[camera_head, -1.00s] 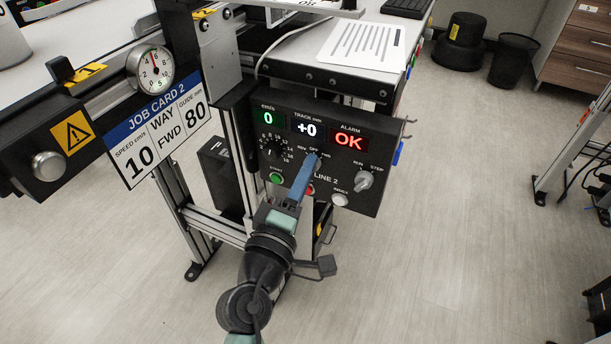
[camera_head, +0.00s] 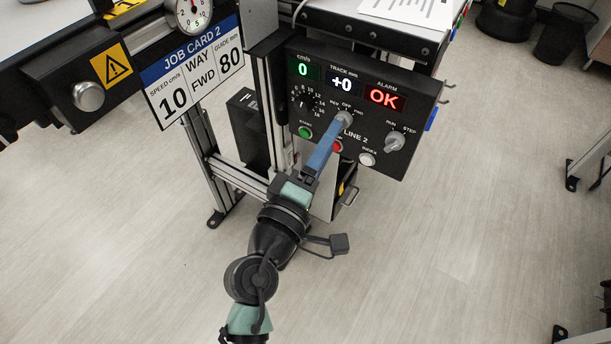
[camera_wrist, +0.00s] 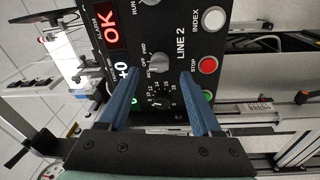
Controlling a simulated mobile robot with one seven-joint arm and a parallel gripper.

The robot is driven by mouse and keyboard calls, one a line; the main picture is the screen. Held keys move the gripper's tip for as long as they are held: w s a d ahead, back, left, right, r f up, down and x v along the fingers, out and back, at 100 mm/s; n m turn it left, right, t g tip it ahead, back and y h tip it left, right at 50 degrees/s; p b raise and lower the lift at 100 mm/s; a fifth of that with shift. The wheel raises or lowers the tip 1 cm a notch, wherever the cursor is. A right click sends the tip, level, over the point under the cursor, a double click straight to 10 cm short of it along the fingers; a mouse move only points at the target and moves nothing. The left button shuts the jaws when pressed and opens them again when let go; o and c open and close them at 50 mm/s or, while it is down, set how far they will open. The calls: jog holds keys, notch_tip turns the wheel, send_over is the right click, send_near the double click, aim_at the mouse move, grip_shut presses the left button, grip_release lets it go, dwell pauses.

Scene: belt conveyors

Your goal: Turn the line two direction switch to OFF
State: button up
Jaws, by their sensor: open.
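The Line 2 panel (camera_head: 412,145) has a grey direction switch (camera_head: 345,118) under the labels REV, OFF and FWD. In the wrist view the switch (camera_wrist: 159,62) lies between and beyond my two blue fingers, with the panel turned sideways. I cannot tell for certain which label its pointer faces. My gripper (camera_head: 332,130) is open, its fingertips just in front of the panel near the switch. In the wrist view my gripper (camera_wrist: 159,73) shows a wide gap between the fingers, with no visible contact with the switch.
Close to the switch are a speed dial (camera_wrist: 160,97), a red stop button (camera_wrist: 208,65) and a green start button (camera_head: 305,132). A RUN/STEP knob (camera_head: 395,141) and white index button (camera_head: 367,159) are to the right. Job card 2 (camera_head: 195,75) hangs left of the panel.

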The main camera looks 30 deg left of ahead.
jog(key=s, duration=0.9)
jog(key=shift+s+d+f+b, duration=0.25)
jog(key=shift+f+b, duration=0.1)
